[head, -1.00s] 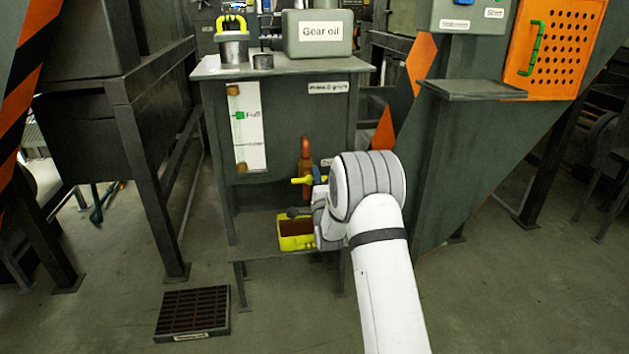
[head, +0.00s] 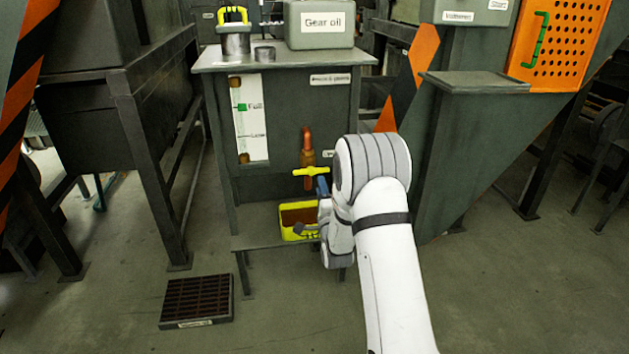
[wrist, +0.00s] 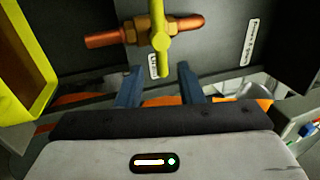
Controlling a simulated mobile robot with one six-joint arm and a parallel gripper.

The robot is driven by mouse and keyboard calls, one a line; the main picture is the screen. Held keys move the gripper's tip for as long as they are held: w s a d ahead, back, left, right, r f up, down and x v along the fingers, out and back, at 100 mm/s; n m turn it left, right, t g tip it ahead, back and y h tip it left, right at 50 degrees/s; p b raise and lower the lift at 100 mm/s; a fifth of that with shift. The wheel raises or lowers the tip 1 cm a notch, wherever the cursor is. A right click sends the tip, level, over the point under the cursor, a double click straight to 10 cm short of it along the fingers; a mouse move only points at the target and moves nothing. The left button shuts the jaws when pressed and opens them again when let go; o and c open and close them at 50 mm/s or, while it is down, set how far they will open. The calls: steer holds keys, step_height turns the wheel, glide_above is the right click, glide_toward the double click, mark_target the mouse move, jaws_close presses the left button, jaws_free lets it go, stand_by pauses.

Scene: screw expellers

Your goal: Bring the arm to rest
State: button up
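My gripper shows in the wrist view (wrist: 160,72) with its two blue fingers apart and nothing held between them. The yellow valve handle (wrist: 160,42) lies ahead, its near end showing between the fingertips without visible contact. It sits on a copper pipe (wrist: 105,38). In the head view my gripper (head: 322,186) is just below and right of the yellow handle (head: 310,172), partly hidden by my white and grey arm. The arm is bent and reaches toward the tank's front.
A yellow tray with brown contents (head: 290,230) stands on a low shelf (head: 270,243) close to my wrist. The grey tank stand (head: 285,110) is behind, with a gear oil box (head: 320,40) on top. A floor grate (head: 197,302) lies left; floor on the right is clear.

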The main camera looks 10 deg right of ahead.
steer(key=s+r+n+g+p, duration=0.45)
steer(key=r+p, duration=0.35)
steer(key=r, duration=0.3)
steer(key=s+r+n+g+p, duration=0.45)
steer(key=r+p, duration=0.35)
steer(key=r, duration=0.4)
steer(key=s+r+n+g+p, duration=0.3)
steer(key=s+r+p, duration=0.2)
steer(key=s, duration=0.6)
steer(key=s+a+r+n+g+p, duration=0.1)
steer(key=s+r+n+g+p, duration=0.2)
steer(key=s+r+p, duration=0.3)
steer(key=s+a+r+n+g+p, duration=0.1)
steer(key=s+r+n+g+p, duration=0.2)
steer(key=s, duration=1.3)
steer(key=p+v, duration=0.2)
steer(key=shift+r, duration=0.35)
